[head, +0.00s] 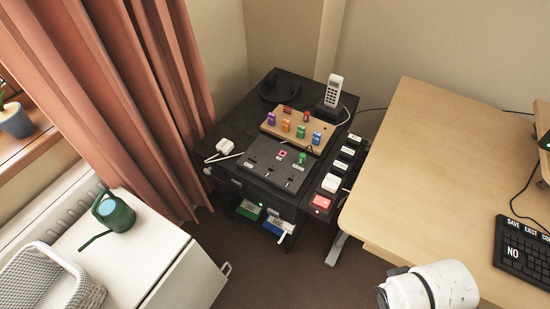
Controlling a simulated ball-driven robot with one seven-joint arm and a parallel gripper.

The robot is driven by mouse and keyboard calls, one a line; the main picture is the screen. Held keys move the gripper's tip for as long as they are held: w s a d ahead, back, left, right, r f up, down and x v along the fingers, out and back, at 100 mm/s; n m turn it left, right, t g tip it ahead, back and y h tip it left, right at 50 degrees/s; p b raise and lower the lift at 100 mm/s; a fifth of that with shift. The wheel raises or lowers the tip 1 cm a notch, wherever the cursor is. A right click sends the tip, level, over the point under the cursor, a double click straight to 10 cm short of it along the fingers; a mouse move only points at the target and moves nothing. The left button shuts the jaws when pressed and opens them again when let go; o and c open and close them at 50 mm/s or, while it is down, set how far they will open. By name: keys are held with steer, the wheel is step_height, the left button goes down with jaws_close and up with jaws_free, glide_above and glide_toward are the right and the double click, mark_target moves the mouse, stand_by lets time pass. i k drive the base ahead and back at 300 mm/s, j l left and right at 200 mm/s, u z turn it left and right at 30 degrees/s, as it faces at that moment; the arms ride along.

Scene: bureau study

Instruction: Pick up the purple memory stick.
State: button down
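The purple memory stick (271,118) stands upright at the left end of the front row on a tan wooden board (277,133). The board lies on a dark cabinet (267,90) in the corner. An orange stick (286,126), a green stick (301,131) and a blue stick (316,138) stand to its right in the same row. A red stick (287,110) and an orange-red one (306,116) stand behind. My gripper is not in view; only a white part of my arm shows at the bottom right.
In front of the board lies a dark panel (262,172) with a pink piece and a green stick. A cordless phone (333,91) stands behind right. A white plug (225,146) lies left. A red-lit switch (322,202) is at right. A wooden desk (420,150) stands further right; curtain (125,95) left.

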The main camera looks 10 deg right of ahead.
mark_target(270, 117)
steer(key=i+j+u, duration=0.1)
steer(key=i, duration=0.4)
steer(key=i+j+u, duration=0.1)
steer(key=i+j, duration=0.15)
steer(key=i, duration=0.25)
steer(key=i+j+u, duration=0.1)
steer(key=i, duration=0.45)
